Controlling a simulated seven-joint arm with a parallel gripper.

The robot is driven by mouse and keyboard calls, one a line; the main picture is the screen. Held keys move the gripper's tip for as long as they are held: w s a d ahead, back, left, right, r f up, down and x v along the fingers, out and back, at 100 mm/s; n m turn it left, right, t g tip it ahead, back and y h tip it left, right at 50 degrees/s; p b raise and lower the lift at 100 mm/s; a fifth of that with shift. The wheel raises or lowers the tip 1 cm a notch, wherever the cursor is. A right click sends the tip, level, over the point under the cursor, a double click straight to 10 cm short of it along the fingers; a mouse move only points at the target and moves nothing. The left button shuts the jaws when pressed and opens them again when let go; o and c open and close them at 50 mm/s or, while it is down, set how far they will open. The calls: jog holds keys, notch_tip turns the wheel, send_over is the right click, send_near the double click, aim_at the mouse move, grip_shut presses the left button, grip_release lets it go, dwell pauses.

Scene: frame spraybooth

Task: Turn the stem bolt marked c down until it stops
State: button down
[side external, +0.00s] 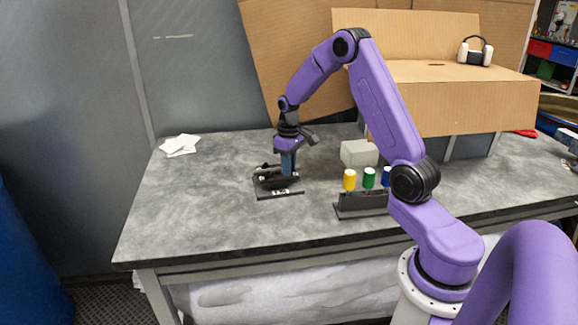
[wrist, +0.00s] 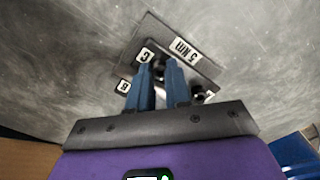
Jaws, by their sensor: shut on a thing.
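A black fixture plate (side external: 278,192) lies on the table, with dark clamp-like parts on it. In the wrist view the plate (wrist: 150,30) carries white labels: "C" (wrist: 145,55), "B" (wrist: 124,86), "5 NM" (wrist: 185,50) and one at the right that I cannot read. My gripper (side external: 288,174) points down over the fixture. Its blue fingers (wrist: 160,66) are closed close together beside the C label, with a narrow gap between them. The stem bolt at C is mostly hidden between the fingertips, and its height cannot be seen.
A dark rack (side external: 362,208) with yellow (side external: 349,179), green (side external: 369,177) and blue handles stands to the right. A grey block (side external: 359,153) sits behind it, near a large cardboard box (side external: 455,105). White sheets (side external: 180,145) lie at back left. The table's front left is clear.

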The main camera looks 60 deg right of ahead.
jog(key=m, duration=1.3)
jog(key=shift+m, duration=0.4)
jog(key=m, duration=1.3)
jog(key=shift+m, duration=0.3)
jog(key=c, duration=1.1)
grip_release()
jog(key=shift+o, duration=0.2)
